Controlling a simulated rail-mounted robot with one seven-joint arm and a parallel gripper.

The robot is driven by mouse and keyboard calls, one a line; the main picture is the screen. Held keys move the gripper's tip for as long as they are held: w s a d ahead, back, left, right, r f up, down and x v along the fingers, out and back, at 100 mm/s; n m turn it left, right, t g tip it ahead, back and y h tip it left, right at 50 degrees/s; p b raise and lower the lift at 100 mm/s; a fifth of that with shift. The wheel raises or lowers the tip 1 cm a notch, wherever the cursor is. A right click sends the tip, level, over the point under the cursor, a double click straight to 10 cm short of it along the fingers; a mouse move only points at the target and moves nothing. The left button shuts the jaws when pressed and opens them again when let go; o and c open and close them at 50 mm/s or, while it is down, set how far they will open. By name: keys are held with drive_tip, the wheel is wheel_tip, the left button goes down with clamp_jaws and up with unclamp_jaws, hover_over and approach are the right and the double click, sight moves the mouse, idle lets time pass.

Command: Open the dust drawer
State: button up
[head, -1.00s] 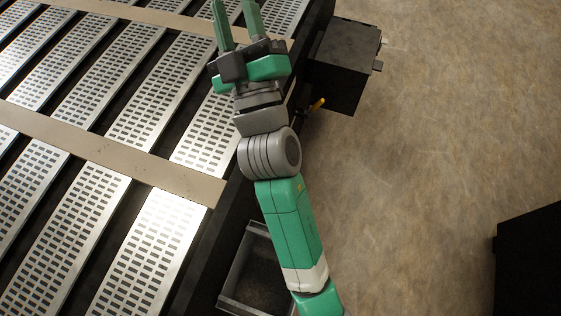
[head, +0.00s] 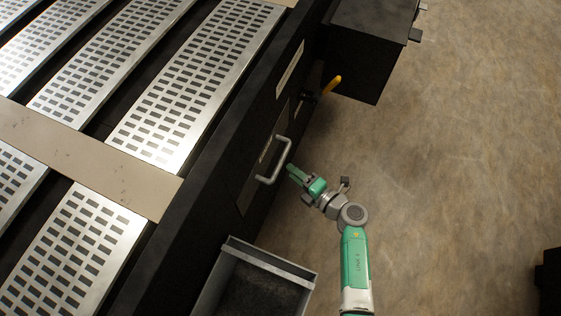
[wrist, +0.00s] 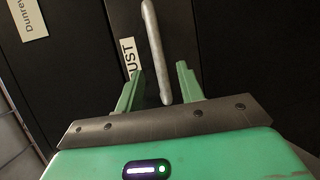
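The dust drawer's dark front (head: 254,187) sits in the side of the black machine and looks flush with it. Its pale bar handle (head: 281,160) stands out from it. In the wrist view the handle (wrist: 152,45) runs nearly upright beside a white label reading "DUST" (wrist: 129,58). My gripper (head: 291,171) is just right of the handle's lower part, pointing at the drawer. In the wrist view my gripper (wrist: 160,67) is open, with the handle's lower end showing between the two green fingers. I cannot see either finger touching it.
An open grey metal box (head: 262,272) with dark contents stands below the drawer by the machine. The floor (head: 460,170) to the right is clear.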

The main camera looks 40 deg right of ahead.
sight(280, 160)
drive_tip(key=w+b, duration=0.1)
drive_tip(key=w, duration=0.2)
drive_tip(key=w+f+b, duration=0.1)
drive_tip(key=w+b, duration=0.1)
drive_tip(key=w, duration=0.1)
drive_tip(key=shift+d+f, duration=0.1)
drive_tip(key=shift+f, duration=0.05)
drive_tip(key=shift+w, duration=0.4)
clamp_jaws()
